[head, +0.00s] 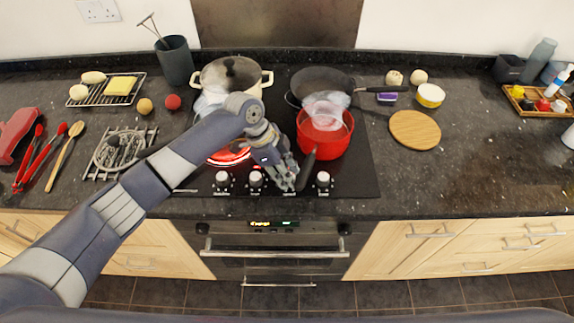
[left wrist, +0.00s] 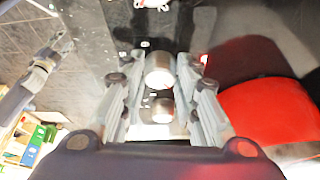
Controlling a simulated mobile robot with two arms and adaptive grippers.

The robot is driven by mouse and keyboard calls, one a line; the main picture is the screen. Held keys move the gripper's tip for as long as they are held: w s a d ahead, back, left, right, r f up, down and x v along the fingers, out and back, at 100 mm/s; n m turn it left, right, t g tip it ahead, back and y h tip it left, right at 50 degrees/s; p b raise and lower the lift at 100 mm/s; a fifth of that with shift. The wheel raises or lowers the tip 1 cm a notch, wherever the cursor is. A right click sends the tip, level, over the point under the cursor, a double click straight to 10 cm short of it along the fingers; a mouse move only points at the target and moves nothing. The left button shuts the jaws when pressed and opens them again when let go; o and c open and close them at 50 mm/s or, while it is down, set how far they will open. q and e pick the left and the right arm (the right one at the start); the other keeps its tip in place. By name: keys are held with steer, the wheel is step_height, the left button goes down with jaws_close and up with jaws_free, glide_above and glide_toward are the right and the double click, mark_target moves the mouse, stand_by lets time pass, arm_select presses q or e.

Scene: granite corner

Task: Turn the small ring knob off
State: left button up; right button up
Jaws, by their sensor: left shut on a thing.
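Control knobs run along the front of the black hob: a left knob (head: 222,179), a second knob (head: 256,179) and a right knob (head: 323,179). My left gripper (head: 286,181) reaches down to the row between the second and right knobs, its fingers hiding what is there. In the left wrist view, the left gripper (left wrist: 159,72) is shut on a round metallic knob (left wrist: 160,70) between its fingers. A smaller round metallic shape (left wrist: 162,108) shows nearer the palm. What seems my right gripper (left wrist: 62,44) shows small at the left of that view; its jaws are unclear.
A red pot (head: 334,140) stands close behind the left gripper; it also fills the wrist view's right side (left wrist: 265,112). A ring glows red (head: 228,157) under my forearm. A cream pot (head: 210,75) and a dark pan (head: 310,80) stand behind. The oven (head: 270,250) is below.

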arm_select(q)
steer(key=n+p, duration=0.2)
steer(key=n+t+p, duration=0.1)
steer(key=p, duration=0.1)
steer(key=n+t+p, duration=0.1)
steer(key=n+p, duration=0.1)
steer(key=shift+s+d+r+n, duration=0.1)
steer(key=shift+s+r+n, duration=0.1)
steer(key=shift+r+n, duration=0.15)
steer(key=shift+f+n+t+p, duration=0.1)
steer(key=shift+n+t+p, duration=0.35)
steer(key=shift+n, duration=0.3)
steer(key=shift+d+f+n+t+y, duration=0.15)
steer(key=shift+n+t+y, duration=0.15)
steer(key=shift+n, duration=1.2)
steer(key=shift+t+y, duration=0.25)
steer(key=shift+y, duration=0.05)
steer(key=o, duration=1)
steer(key=shift+o, duration=0.2)
